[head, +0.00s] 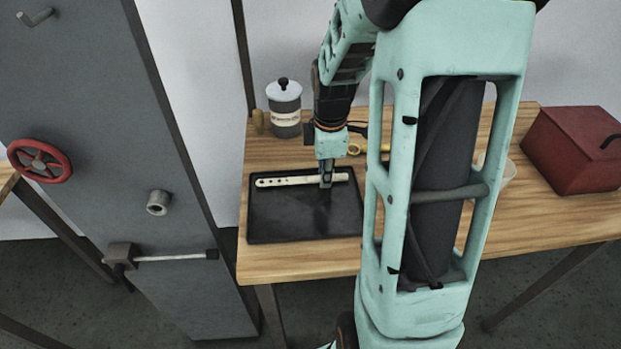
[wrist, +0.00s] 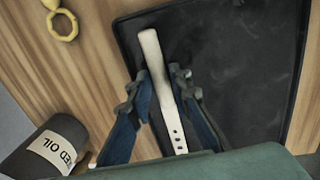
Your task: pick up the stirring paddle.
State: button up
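The stirring paddle is a pale flat stick with a row of dark holes near one end. It shows in the head view (head: 283,181) over the back part of a black tray (head: 262,222), and in the wrist view (wrist: 153,52). In the wrist view my gripper's fingers (wrist: 162,82) are drawn in close on both long edges of the paddle, with no clear gap. I cannot tell whether the paddle is clear of the tray floor.
A labelled grey canister (head: 284,108) stands at the back left of the wooden table (head: 300,262). A yellow ring-shaped thing (wrist: 62,25) lies behind the tray. A dark red box (head: 572,150) sits at the right. A grey panel with a red handwheel (head: 40,160) stands left.

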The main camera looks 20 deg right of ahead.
grip_shut()
jog(key=shift+r, duration=0.2)
